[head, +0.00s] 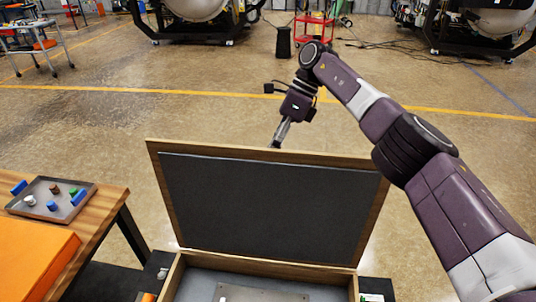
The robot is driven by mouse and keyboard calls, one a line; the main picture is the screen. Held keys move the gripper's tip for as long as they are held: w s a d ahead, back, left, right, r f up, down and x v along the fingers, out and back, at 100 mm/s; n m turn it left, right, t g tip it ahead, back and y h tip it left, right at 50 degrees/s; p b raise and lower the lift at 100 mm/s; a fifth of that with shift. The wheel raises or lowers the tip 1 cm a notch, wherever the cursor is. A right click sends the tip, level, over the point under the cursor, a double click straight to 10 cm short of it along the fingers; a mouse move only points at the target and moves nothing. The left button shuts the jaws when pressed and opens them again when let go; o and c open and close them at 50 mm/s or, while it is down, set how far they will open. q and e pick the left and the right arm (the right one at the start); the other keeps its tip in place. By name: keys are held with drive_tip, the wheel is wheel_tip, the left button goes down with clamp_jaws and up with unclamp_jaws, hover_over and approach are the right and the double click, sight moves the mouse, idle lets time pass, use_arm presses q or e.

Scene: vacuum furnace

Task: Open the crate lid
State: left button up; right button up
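The crate lid (265,205) stands raised, nearly upright, above the crate, with its dark padded inner face towards me and a wooden frame around it. The crate (262,267) is open at the bottom of the view, and only its back part shows. My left gripper is out of view.
A wooden table (108,203) at the left holds a metal tray (42,211) with several small coloured pieces, and an orange case (35,262). A red cart (313,35), a black bin (283,42) and large machines stand far back. The floor behind the lid is clear.

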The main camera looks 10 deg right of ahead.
drive_tip(key=shift+d+f, duration=0.4)
drive_tip(key=shift+f, duration=0.05)
drive_tip(key=r, duration=1)
drive_tip(key=shift+s+a+r, duration=0.1)
drive_tip(key=shift+a, duration=0.25)
drive_tip(key=shift+a+r, duration=0.1)
drive_tip(key=shift+r, duration=0.25)
